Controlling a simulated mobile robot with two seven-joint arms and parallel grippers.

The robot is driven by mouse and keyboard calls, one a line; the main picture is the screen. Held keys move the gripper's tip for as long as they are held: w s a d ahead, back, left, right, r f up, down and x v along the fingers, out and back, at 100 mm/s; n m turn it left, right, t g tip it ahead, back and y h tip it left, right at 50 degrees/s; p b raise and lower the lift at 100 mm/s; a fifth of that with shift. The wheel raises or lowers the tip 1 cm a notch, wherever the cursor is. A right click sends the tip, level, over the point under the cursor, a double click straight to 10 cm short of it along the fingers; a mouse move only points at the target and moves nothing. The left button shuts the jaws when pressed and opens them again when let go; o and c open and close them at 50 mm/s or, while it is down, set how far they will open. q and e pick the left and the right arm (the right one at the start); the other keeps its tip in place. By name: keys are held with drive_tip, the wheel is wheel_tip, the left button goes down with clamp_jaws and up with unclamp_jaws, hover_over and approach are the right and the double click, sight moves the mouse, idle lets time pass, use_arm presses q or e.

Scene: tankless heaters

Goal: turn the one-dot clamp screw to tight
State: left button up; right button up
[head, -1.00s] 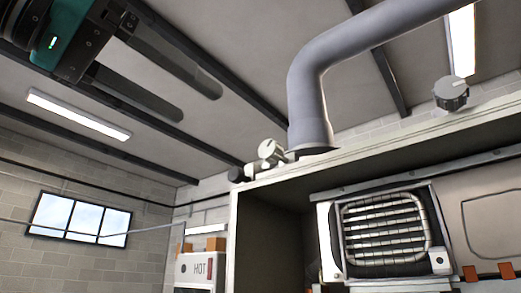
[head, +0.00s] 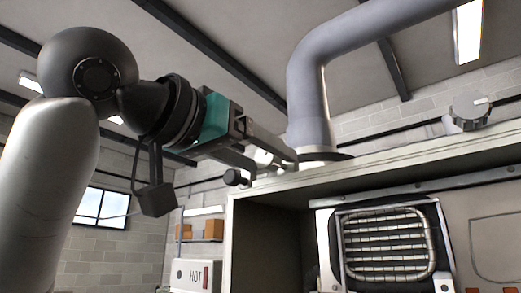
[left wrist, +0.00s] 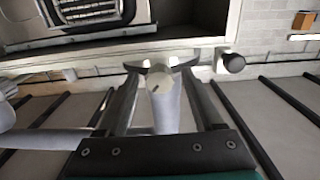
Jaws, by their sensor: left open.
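My left gripper (head: 274,162) reaches in from the left to the top front edge of the open heater cabinet (head: 390,163), beside the grey flue pipe. A pale round knob (head: 262,157), likely a clamp screw, is partly hidden behind the fingers. In the left wrist view the open fingers (left wrist: 160,70) stand on either side of this knob (left wrist: 158,80), which has a small dark mark on its face. Gaps seem to show between knob and fingers; contact is unclear. I cannot make out any dots. My right gripper is not in view.
A dark knob (head: 232,177) sits at the cabinet's left corner, close to the lower finger. A grey knob (head: 470,111) stands further right on the top edge. The flue pipe (head: 306,95) rises right beside the gripper. A finned coil unit (head: 388,245) sits inside the cabinet.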

use_arm(q)
clamp_jaws()
idle(0.5)
